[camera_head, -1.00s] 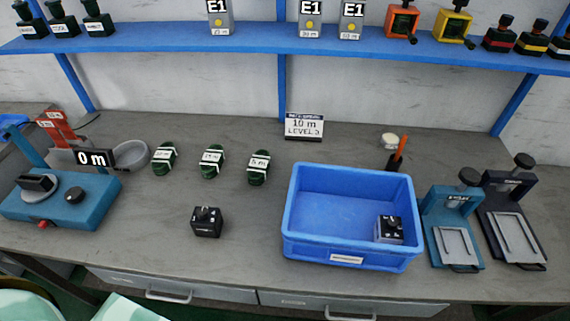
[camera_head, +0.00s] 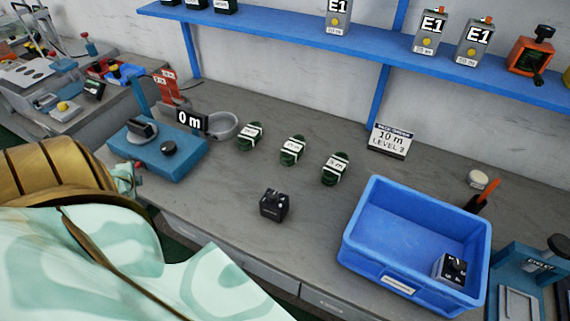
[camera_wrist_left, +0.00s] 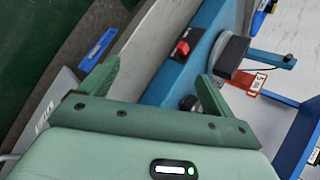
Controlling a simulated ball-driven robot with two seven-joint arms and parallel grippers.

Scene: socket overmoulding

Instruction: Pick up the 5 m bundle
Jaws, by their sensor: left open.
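Three dark green bundles with white bands lie in a row on the grey bench. In the head view the rightmost bundle (camera_head: 335,168) is the 5 m one; its label read "5 m" in the earlier frame. The middle bundle (camera_head: 293,151) and left bundle (camera_head: 250,136) lie beside it, their labels too small to read surely. My left gripper (camera_wrist_left: 157,78) is open and empty in the left wrist view, near the bench's front edge and the blue measuring device (camera_wrist_left: 185,72). No bundle shows in that view. My right gripper is not in view.
The blue device (camera_head: 165,158) stands left of the bundles, with a grey bowl (camera_head: 222,126) behind. A black block (camera_head: 274,205) sits in front of the bundles. A blue bin (camera_head: 390,262) holds another block (camera_head: 452,269). A "10 m" sign (camera_head: 390,141) stands behind.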

